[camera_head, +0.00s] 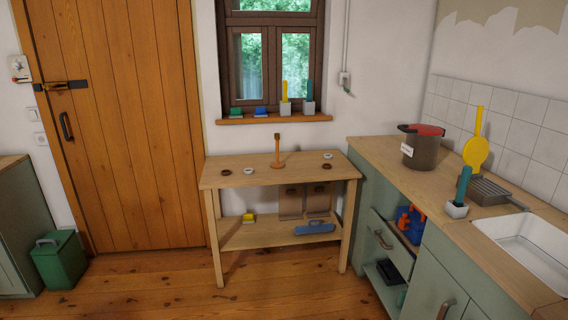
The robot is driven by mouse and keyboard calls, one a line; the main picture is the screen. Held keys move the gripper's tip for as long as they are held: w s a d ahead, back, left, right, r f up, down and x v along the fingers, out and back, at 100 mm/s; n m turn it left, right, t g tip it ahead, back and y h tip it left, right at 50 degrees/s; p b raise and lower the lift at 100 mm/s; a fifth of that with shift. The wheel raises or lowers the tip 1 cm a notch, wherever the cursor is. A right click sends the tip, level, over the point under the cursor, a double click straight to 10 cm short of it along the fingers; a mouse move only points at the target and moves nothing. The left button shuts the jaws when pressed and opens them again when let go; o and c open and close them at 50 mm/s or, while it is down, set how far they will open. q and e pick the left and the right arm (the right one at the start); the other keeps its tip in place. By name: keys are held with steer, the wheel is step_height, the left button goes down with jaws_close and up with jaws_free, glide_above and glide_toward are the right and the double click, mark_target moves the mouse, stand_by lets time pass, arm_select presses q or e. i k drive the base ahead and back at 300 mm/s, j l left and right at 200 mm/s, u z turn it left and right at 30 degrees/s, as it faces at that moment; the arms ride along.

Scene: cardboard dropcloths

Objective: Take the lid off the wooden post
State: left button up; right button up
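A thin wooden post (277,147) stands upright on a small round base near the back middle of the wooden table. Its top end looks slightly wider and darker; I cannot tell whether that is a separate lid. A dark pot (421,153) with a pale label stands on the right counter, and a red lid (431,130) shows at its top. Neither of my grippers is in view.
Brown and white rings lie on the wooden table (240,177) on both sides of the post. A yellow paddle-shaped thing (476,152), a drying rack (492,191) and a sink (530,240) are on the right counter. A green bin (60,262) stands left; the floor before the table is clear.

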mark_target(278, 164)
steer(key=i+l+z, duration=0.2)
steer(key=i, duration=1.45)
steer(key=j, duration=0.1)
